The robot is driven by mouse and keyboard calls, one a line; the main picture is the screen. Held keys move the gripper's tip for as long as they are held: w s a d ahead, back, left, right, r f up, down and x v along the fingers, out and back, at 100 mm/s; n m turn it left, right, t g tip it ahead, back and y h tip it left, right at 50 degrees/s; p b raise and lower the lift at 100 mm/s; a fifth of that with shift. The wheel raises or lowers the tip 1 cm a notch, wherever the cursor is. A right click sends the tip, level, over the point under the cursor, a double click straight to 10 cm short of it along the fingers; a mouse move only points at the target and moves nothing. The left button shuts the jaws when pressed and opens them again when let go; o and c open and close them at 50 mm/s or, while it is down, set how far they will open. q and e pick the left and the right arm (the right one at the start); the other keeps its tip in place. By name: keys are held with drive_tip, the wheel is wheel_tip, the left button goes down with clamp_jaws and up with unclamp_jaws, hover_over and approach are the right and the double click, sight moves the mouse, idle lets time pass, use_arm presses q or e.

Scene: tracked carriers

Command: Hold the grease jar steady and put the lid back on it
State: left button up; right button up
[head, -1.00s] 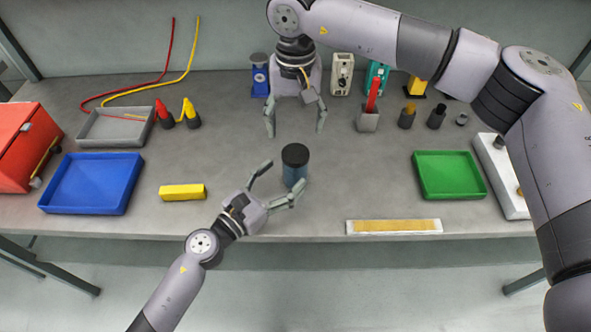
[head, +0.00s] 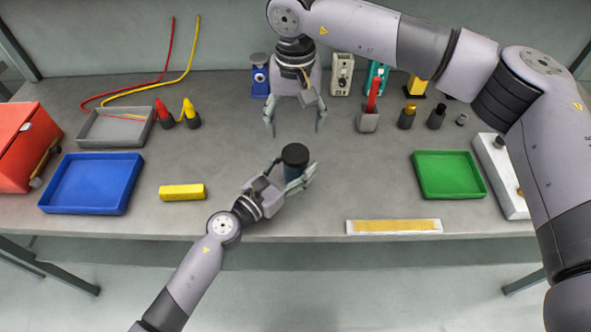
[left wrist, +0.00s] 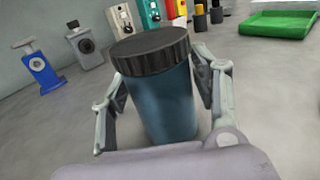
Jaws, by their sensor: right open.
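The grease jar (head: 293,174) stands upright near the table's front middle, with a dark blue body. A black ribbed lid (head: 295,154) sits on top of it; jar body (left wrist: 160,105) and lid (left wrist: 150,48) also show large in the left wrist view. My left gripper (head: 296,168) is open around the jar, one finger on each side. A narrow gap shows at the right finger; whether the left finger touches is unclear. My right gripper (head: 295,130) is open and empty, pointing down behind the jar and apart from it.
A yellow block (head: 182,192) and blue tray (head: 91,184) lie to the left. A green tray (head: 450,175) and a pale strip (head: 394,227) lie to the right. A grey holder with a red-handled tool (head: 368,121) stands behind right. Table around the jar is clear.

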sight(295, 153)
use_arm(q)
clamp_jaws()
idle(0.5)
use_arm(e)
drive_tip(key=m, duration=0.9)
drive_tip(key=shift+f, duration=4)
drive_tip(key=shift+c, duration=0.3)
